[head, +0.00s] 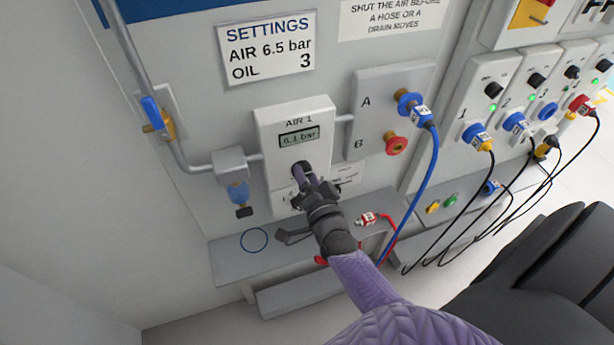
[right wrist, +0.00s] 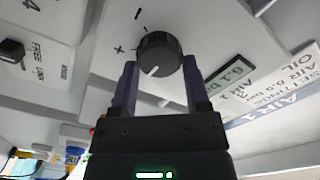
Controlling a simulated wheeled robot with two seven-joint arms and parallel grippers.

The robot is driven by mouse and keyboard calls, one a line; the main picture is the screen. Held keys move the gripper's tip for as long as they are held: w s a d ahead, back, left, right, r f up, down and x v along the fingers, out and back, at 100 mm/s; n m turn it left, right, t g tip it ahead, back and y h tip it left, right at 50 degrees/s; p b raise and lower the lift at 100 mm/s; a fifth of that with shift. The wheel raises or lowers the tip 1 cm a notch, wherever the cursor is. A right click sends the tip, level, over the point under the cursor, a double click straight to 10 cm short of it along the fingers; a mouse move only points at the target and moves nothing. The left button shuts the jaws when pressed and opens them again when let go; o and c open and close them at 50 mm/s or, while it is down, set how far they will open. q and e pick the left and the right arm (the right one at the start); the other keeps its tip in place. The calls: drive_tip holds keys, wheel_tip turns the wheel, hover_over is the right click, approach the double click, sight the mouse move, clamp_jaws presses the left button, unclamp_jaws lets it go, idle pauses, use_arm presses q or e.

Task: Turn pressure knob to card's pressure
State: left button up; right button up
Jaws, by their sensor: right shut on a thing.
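The white AIR 1 unit (head: 275,112) has a display (head: 299,137) that reads 6.1 bar; the display also shows upside down in the right wrist view (right wrist: 229,80). The dark round pressure knob (right wrist: 159,53) has a white pointer line, with plus and minus marks beside it. My right gripper (head: 301,178) is shut on the knob, one finger on each side. In the head view the fingers partly hide the knob. My left gripper is not in view.
A panel marked A and B (head: 377,92) with a blue coupling and hose stands to the right. Numbered stations (head: 512,90) with black cables are farther right. A grey shelf (head: 225,262) runs below, holding a blue ring (head: 254,240) and a red connector (head: 367,219).

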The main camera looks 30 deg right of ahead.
drive_tip(key=o, duration=1)
drive_tip(key=shift+o, duration=1.3)
drive_tip(key=shift+s, duration=0.1)
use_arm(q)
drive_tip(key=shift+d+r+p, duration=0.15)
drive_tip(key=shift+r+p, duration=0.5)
use_arm(e)
drive_tip(key=v, duration=1)
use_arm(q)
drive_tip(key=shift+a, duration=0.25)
